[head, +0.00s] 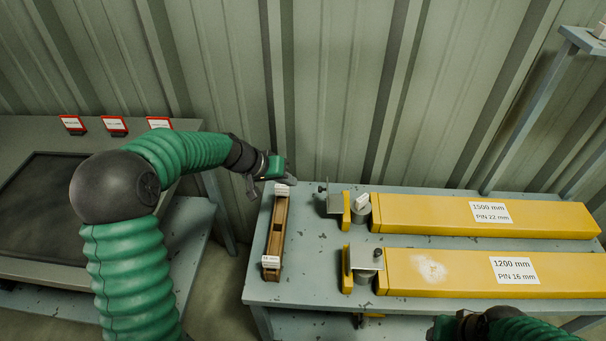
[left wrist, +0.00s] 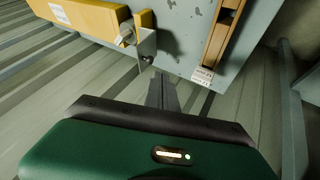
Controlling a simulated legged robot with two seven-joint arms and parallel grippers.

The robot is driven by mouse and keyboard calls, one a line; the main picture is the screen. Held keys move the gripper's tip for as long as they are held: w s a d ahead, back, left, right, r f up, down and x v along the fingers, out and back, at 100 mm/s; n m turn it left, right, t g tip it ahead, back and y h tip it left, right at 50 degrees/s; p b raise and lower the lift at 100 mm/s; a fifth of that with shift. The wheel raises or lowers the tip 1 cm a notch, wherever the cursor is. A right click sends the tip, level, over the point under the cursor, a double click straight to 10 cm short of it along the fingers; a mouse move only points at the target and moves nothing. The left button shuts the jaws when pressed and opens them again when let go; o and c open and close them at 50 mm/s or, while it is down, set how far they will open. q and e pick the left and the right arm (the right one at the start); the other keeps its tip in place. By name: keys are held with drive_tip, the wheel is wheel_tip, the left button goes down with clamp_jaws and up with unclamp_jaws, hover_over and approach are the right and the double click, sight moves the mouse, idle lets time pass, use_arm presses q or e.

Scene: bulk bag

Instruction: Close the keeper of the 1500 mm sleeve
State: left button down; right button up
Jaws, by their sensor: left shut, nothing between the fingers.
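The yellow 1500 mm sleeve (head: 430,213) lies on the bench with its label facing up. Its grey metal keeper plate (head: 334,204) stands out to the left of the sleeve's end fitting, off the round post (head: 362,211). The keeper also shows in the left wrist view (left wrist: 147,44). My left gripper (head: 284,177) is shut and empty, above the bench's back edge, left of the keeper and apart from it. Its narrow fingers show in the left wrist view (left wrist: 162,92). My right gripper (head: 447,328) is only partly seen at the bottom edge; its fingers are unclear.
The 1200 mm sleeve (head: 450,272) lies in front, its plate (head: 366,257) over its post. A narrow wooden rack (head: 277,228) with labels stands at the bench's left end. A corrugated wall (head: 340,90) rises behind. Bare bench (head: 318,255) lies between rack and sleeves.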

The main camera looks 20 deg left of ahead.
use_arm(q)
drive_tip(key=w+d+f, duration=0.5)
drive_tip(key=d+f, duration=0.1)
drive_tip(key=d, duration=0.1)
drive_tip(key=shift+w+b, duration=0.2)
drive_tip(key=shift+b, duration=0.1)
use_arm(e)
drive_tip(key=shift+w+f, duration=0.25)
drive_tip(key=shift+f, duration=0.3)
use_arm(q)
drive_tip(key=shift+a, duration=0.1)
use_arm(e)
drive_tip(key=shift+r, duration=0.1)
